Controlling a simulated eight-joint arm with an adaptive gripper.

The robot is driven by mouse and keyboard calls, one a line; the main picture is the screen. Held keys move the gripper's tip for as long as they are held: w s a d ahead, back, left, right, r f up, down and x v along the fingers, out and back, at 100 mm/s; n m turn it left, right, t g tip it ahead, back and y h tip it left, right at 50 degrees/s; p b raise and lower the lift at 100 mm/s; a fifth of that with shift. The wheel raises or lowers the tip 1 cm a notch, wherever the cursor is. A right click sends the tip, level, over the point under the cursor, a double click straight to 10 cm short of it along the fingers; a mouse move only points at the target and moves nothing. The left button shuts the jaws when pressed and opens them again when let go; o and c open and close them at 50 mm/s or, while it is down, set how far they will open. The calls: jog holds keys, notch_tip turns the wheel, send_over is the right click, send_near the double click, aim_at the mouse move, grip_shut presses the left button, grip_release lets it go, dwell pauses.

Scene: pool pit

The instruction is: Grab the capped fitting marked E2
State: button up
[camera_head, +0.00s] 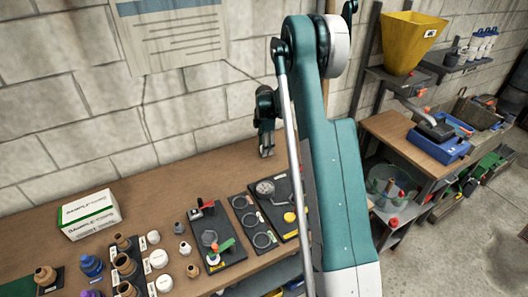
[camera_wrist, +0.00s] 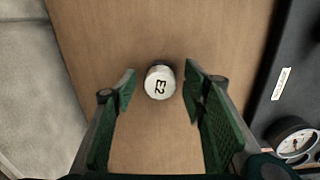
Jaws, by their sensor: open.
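The capped fitting marked E2 (camera_wrist: 160,83) stands on the brown bench top, its white cap facing the wrist camera with the black letters turned sideways. My gripper (camera_wrist: 161,76) is open, with one green-padded finger on each side of the fitting in the picture. Clear gaps show between the cap and both fingers. In the head view my gripper (camera_head: 267,153) points down over the back of the bench near the wall. I cannot make out the fitting in that view.
A dark board with a round gauge (camera_wrist: 292,139) lies right of the fitting; the gauge also shows in the head view (camera_head: 265,188). More fittings, white caps and a white-green box (camera_head: 90,214) stand at the bench's left. The block wall is close behind. Bare wood surrounds the fitting.

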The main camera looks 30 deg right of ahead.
jog(key=shift+f, duration=0.8)
jog(key=c, duration=1)
